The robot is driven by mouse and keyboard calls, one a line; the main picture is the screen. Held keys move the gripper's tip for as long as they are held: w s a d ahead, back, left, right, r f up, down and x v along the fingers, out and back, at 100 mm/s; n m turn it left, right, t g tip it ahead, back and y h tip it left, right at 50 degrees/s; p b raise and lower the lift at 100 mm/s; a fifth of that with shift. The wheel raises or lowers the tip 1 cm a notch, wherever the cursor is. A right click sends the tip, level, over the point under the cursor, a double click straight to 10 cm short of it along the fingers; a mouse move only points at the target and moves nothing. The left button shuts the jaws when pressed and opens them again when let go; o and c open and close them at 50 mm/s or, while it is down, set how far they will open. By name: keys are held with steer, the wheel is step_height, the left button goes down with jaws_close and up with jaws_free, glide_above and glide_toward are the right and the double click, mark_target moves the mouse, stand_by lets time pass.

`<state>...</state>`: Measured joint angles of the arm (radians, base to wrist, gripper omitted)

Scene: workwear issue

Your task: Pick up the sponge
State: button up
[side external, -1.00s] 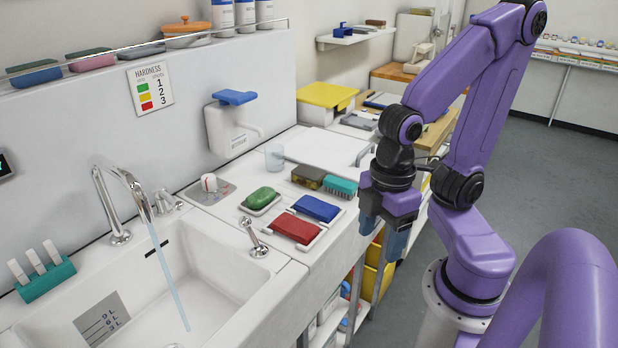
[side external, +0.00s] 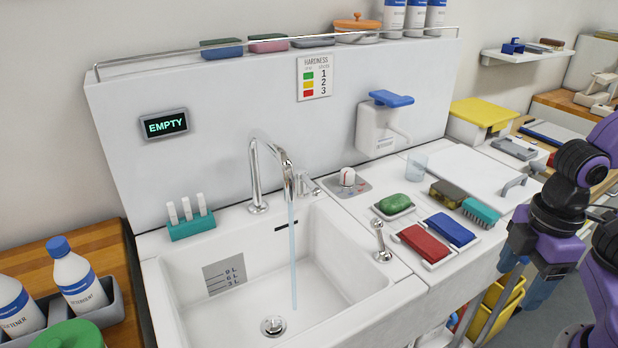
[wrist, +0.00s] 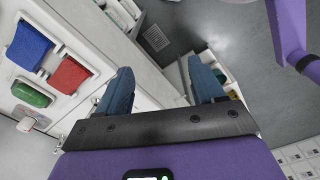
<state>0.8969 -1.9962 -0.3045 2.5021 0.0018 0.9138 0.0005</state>
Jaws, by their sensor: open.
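A two-tone sponge (side external: 447,193), dark olive-brown with a yellowish edge, lies on the white counter (side external: 425,280) between the green soap and the teal brush. I cannot pick it out in the wrist view. More sponge-like blocks lie on the top ledge: a blue and green one (side external: 221,48), a pink and dark one (side external: 268,44) and a grey one (side external: 312,41). My gripper (side external: 528,278) is open and empty, pointing down beyond the counter's front right edge, apart from every sponge. Its spread blue fingers also show in the wrist view (wrist: 162,75), over the floor and counter edge.
Green soap (side external: 394,202), a red cloth (side external: 424,244), a blue cloth (side external: 450,229) and a teal brush (side external: 481,211) crowd the counter. A clear cup (side external: 416,163) stands behind. Water runs from the tap (side external: 288,170) into the sink (side external: 340,285). A display (side external: 165,124) reads EMPTY.

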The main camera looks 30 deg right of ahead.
steer(key=o, duration=0.4)
steer(key=shift+o, duration=0.2)
